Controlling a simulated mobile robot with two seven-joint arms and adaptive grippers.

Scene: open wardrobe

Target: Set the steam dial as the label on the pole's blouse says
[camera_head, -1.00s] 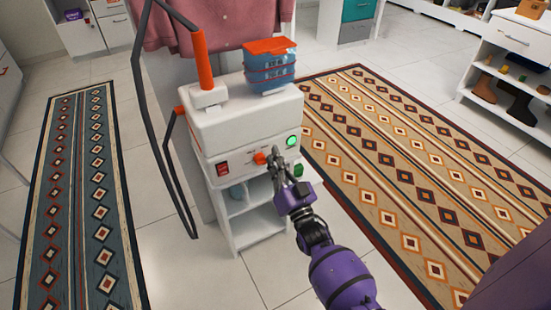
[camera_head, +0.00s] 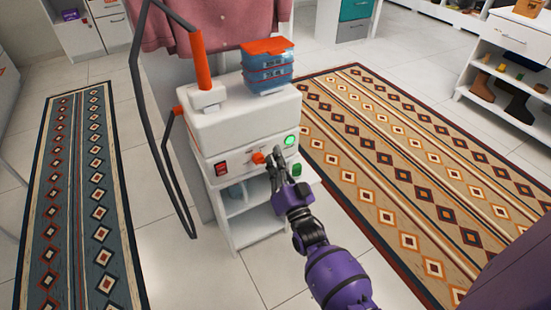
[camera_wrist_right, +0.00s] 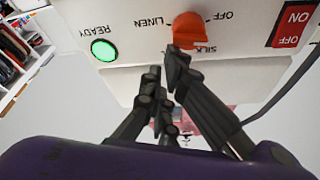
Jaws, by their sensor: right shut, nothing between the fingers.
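The orange steam dial (camera_head: 258,157) is on the front of the white steamer (camera_head: 240,118); it also shows in the right wrist view (camera_wrist_right: 196,30). That view is upside down, with OFF, LINEN and SILK printed around the dial. I cannot tell exactly which mark the dial points at. My right gripper (camera_head: 272,153) is shut and empty, its fingertips close beside the dial; I cannot tell if they touch it. It fills the middle of the wrist view (camera_wrist_right: 166,78). The pink blouse (camera_head: 220,25) hangs behind the steamer, its top cut off. No readable label shows. My left gripper is not in view.
The green READY lamp (camera_head: 291,140) is lit right of the dial. A red switch (camera_head: 221,169) is to its left. Blue containers with an orange lid (camera_head: 267,66) stand on the steamer. A dark hose (camera_head: 165,130) loops at its left. Patterned rugs lie on both sides.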

